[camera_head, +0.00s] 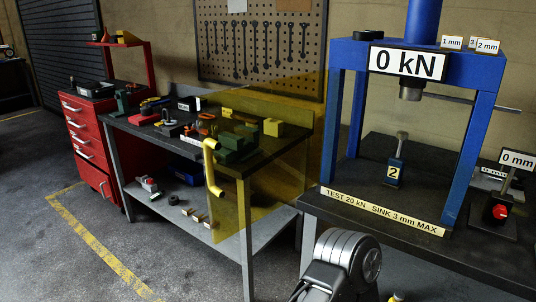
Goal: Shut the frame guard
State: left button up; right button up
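The frame guard (270,150) is a see-through yellow panel at the left side of the blue press frame (345,125). It stands open, swung out to the left, and the workbench shows through it. Its yellow bar handle (211,168) is upright on the panel's outer left edge. The press front is uncovered. A grey and white link of one of my arms shows at the bottom middle, below the press; I cannot tell which arm it is. No gripper fingertips show, and nothing of mine touches the guard or its handle.
The press table (480,250) holds a small blue jack marked 2 (394,172) under the ram, and a red button (500,211) at right. A workbench (130,127) with several tools stands behind the guard. A red drawer cabinet (87,145) is at left. The floor at lower left is clear.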

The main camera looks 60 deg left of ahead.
aim_at(209, 143)
jog(key=k+j, duration=0.15)
jog(key=j, duration=0.2)
jog(key=k+j+z, duration=0.1)
jog(key=j, duration=0.25)
jog(key=k+j, duration=0.2)
jog(key=k+j+z, duration=0.1)
jog(key=j, duration=0.35)
jog(key=k+j, duration=0.1)
jog(key=j, duration=0.3)
jog(key=k+j+z, duration=0.1)
jog(key=j, duration=0.3)
jog(key=i+j, duration=0.1)
jog(key=j, duration=0.4)
jog(key=i+j, duration=0.1)
jog(key=j, duration=0.35)
jog(key=j+z, duration=0.1)
jog(key=j, duration=0.4)
jog(key=i+j, duration=0.2)
jog(key=i, duration=0.15)
